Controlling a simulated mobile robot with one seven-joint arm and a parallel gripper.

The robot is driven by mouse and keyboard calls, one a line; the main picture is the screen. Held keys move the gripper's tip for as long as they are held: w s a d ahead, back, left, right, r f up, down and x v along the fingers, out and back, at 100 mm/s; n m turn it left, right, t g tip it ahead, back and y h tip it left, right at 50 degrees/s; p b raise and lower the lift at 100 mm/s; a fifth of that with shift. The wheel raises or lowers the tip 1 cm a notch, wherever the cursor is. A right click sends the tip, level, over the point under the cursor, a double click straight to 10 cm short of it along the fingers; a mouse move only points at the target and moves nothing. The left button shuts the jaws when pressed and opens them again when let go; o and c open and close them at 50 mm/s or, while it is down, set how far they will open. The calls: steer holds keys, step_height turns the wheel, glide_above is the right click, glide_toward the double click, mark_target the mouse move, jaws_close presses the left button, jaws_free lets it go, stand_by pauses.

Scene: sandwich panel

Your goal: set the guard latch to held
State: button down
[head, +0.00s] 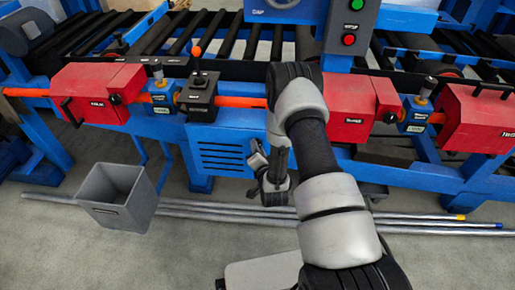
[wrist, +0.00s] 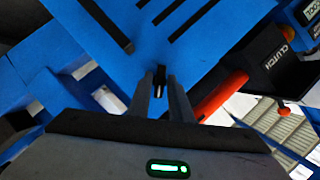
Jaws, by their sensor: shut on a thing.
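My gripper (wrist: 160,88) is shut on a small dark piece (wrist: 160,72) in front of the slotted blue panel (wrist: 150,30) in the wrist view. The fingers hide most of this piece, and I cannot tell whether it is the guard latch. In the head view my gripper (head: 259,156) is low in front of the blue machine front (head: 215,150), partly behind my arm. No part is readably marked as the guard latch. Two blue blocks with upright knobs, left (head: 162,97) and right (head: 415,113), sit on the orange bar (head: 240,102).
Red housings stand left (head: 95,85), behind my arm (head: 348,120) and right (head: 475,120). A black box marked CLUTCH (wrist: 272,58) is close at right in the wrist view. A grey bin (head: 115,195) and long rods (head: 225,213) are on the floor.

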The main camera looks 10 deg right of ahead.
steer(key=n+h, duration=0.1)
steer(key=n, duration=0.1)
steer(key=n+g+h+b, duration=0.1)
steer(key=n, duration=0.1)
steer(key=shift+w+a+r+g, duration=0.1)
steer(key=shift+a+g, duration=0.1)
steer(key=shift+g, duration=0.1)
steer(key=shift+n+g+h+b, duration=0.3)
steer(key=shift+n+h+b, duration=0.45)
steer(key=shift+n+h, duration=0.55)
steer(key=shift+n, duration=0.3)
steer(key=c, duration=1.8)
jaws_free()
steer(key=p+v, duration=0.2)
steer(key=v, duration=1.5)
steer(key=shift+r, duration=0.35)
